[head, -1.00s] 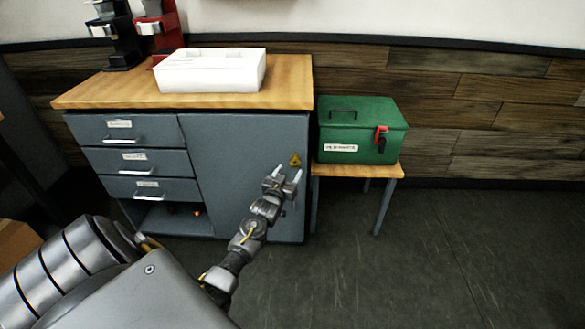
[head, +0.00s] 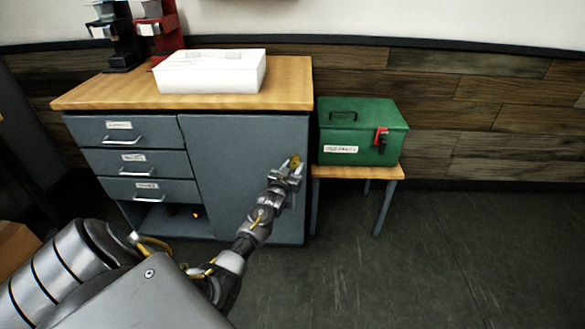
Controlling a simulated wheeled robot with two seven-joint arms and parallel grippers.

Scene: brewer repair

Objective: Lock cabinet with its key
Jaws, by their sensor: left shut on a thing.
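The grey cabinet (head: 235,150) stands against the wall under a wooden top, and its door on the right side is shut. My left gripper (head: 290,167) is at the upper right part of this door. It is shut on a small yellow thing (head: 296,160), probably the key, which is mostly hidden by the fingers. I cannot tell whether it sits in a lock; no keyhole shows. My right gripper is not in view.
A white box (head: 210,73) lies on the wooden top (head: 120,90), with a black and a red machine (head: 160,30) behind. Three labelled drawers (head: 135,160) are shut. A green toolbox (head: 360,130) stands on a small table close to my left gripper. The floor at right is clear.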

